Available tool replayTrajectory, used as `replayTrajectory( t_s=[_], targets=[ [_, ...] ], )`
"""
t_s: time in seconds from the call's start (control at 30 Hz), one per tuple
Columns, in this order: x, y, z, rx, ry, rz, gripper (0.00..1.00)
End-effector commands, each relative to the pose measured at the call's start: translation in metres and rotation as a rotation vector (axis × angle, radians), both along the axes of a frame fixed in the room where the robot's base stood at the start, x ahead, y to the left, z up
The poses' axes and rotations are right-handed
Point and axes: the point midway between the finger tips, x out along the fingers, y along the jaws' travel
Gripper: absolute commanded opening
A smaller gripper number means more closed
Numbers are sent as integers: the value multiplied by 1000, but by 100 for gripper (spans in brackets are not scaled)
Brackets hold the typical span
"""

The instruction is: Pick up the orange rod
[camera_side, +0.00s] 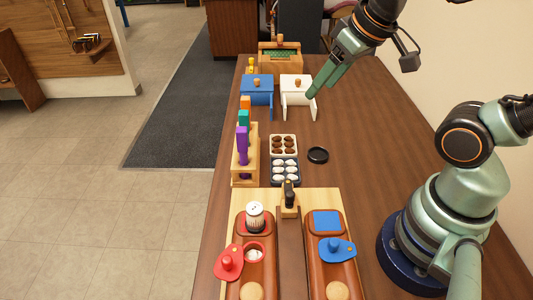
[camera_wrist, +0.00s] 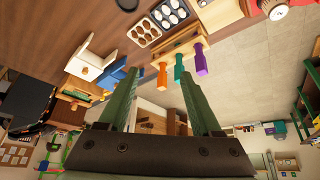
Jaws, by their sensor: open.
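The orange rod (camera_side: 245,103) stands in a wooden rack (camera_side: 240,180) at the table's left side, in line with a teal rod (camera_side: 243,119) and a purple rod (camera_side: 242,140). In the wrist view the orange rod (camera_wrist: 162,77) shows between the finger tips, beyond them, with the teal rod (camera_wrist: 179,71) and purple rod (camera_wrist: 200,62) beside it. My gripper (camera_side: 315,92) is open and empty in the side view, to the right of the rod and apart from it, near the white box. Its two fingers (camera_wrist: 158,78) show apart in the wrist view.
A blue box (camera_side: 257,90) and a white box (camera_side: 298,84) stand behind the rack. Two egg-type trays (camera_side: 284,158) and a black ring (camera_side: 318,155) lie to its right. A board with brown leather pieces (camera_side: 292,240) fills the front.

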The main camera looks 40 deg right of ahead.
Motion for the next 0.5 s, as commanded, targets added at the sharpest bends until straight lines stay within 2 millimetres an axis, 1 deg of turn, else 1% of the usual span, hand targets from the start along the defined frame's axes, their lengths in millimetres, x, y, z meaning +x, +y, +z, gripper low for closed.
replayTrajectory(
  t_s=[0.3,0.37,0.5],
  targets=[
    [3,0,3,5,7,-10,65],
    [8,0,5,14,21,-26,65],
    [29,1,17,51,77,-101,65]
  ],
)
